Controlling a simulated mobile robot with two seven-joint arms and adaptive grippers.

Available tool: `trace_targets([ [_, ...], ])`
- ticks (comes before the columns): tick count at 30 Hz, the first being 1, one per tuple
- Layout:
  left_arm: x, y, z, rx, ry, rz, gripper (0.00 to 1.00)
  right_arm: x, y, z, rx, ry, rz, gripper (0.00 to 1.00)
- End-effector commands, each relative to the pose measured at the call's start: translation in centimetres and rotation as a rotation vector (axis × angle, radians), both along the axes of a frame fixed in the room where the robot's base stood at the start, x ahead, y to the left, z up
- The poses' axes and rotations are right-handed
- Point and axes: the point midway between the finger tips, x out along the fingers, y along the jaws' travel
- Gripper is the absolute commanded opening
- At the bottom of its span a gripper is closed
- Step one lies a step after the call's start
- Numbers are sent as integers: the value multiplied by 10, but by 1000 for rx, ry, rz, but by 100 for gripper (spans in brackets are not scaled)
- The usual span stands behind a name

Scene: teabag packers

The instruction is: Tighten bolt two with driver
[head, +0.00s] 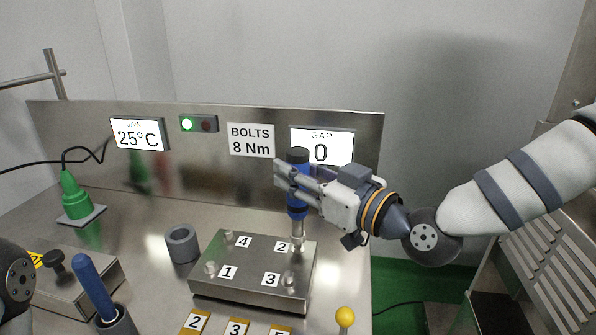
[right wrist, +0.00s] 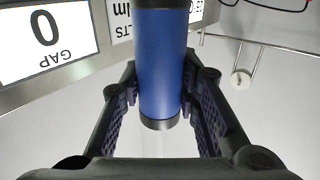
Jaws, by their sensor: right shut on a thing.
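My right gripper (head: 291,180) is shut on a blue driver (head: 297,206) with a black cap, held upright. In the right wrist view the driver's blue handle (right wrist: 163,65) stands between the two fingers. The driver's metal tip comes down at the spot beside label 2 on a grey metal block (head: 247,262). Bolt two itself is hidden at the tip, and I cannot tell how the tip sits on it. Other bolts stand by label 1 (head: 211,268), label 3 (head: 289,284) and label 4 (head: 228,237). My left gripper is out of view.
Behind the block, a panel carries a sign "BOLTS 8 Nm" (head: 251,140) and a GAP display (head: 321,147) reading 0. A grey cup (head: 182,244) stands left of the block. A blue handle (head: 94,285) stands in a holder in front. A yellow knob (head: 345,316) is at front right.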

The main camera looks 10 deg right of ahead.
Motion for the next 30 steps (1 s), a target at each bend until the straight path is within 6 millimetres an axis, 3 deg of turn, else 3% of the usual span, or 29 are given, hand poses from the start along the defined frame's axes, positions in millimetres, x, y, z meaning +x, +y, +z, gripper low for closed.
trace_targets([
  [30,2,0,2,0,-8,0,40,0,0,-5,0,-2,0,0],
])
